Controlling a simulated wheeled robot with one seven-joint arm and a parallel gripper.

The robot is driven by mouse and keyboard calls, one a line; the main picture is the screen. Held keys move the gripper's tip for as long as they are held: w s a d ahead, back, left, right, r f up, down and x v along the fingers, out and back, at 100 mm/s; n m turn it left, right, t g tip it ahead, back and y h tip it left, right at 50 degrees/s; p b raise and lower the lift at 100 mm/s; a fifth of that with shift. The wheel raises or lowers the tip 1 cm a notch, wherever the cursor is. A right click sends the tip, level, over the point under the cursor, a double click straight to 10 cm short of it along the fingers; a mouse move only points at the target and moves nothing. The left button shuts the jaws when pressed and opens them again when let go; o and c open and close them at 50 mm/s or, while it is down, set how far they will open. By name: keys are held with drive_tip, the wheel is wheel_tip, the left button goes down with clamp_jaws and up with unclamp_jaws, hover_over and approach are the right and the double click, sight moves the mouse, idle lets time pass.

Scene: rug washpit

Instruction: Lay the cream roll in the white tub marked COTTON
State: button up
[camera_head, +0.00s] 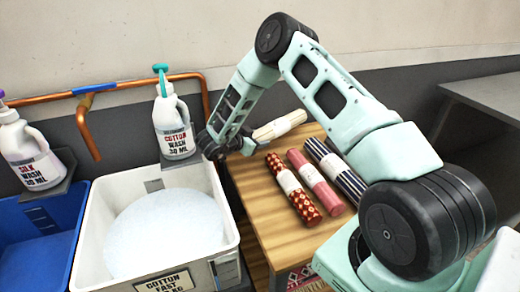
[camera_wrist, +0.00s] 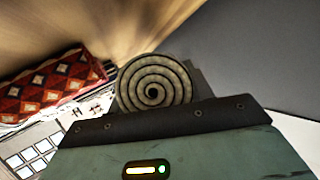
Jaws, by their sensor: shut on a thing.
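The cream roll (camera_head: 280,125) is above the back of the wooden table in the head view; I cannot tell whether it still touches the top. My gripper (camera_head: 242,142) is shut on its left end, and the arm partly hides the hold. In the wrist view the roll's spiral end (camera_wrist: 153,84) sits against the dark edge of my gripper (camera_wrist: 155,112). The white tub (camera_head: 98,232) stands left of the table, with a COTTON label (camera_head: 165,283) on its front. It holds a pale round surface, perhaps water or foam.
On the wooden table (camera_head: 262,205) lie a red patterned roll (camera_head: 292,188), a pink roll (camera_head: 315,180) and a navy striped roll (camera_head: 337,172). A COTTON WASH bottle (camera_head: 173,128) stands behind the tub. A blue tub (camera_head: 35,245) and a SILK WASH bottle (camera_head: 30,155) are further left.

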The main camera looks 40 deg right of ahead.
sight(257, 156)
drive_tip(key=shift+f, duration=2.05)
drive_tip(key=shift+f, duration=0.15)
drive_tip(key=o, duration=0.9)
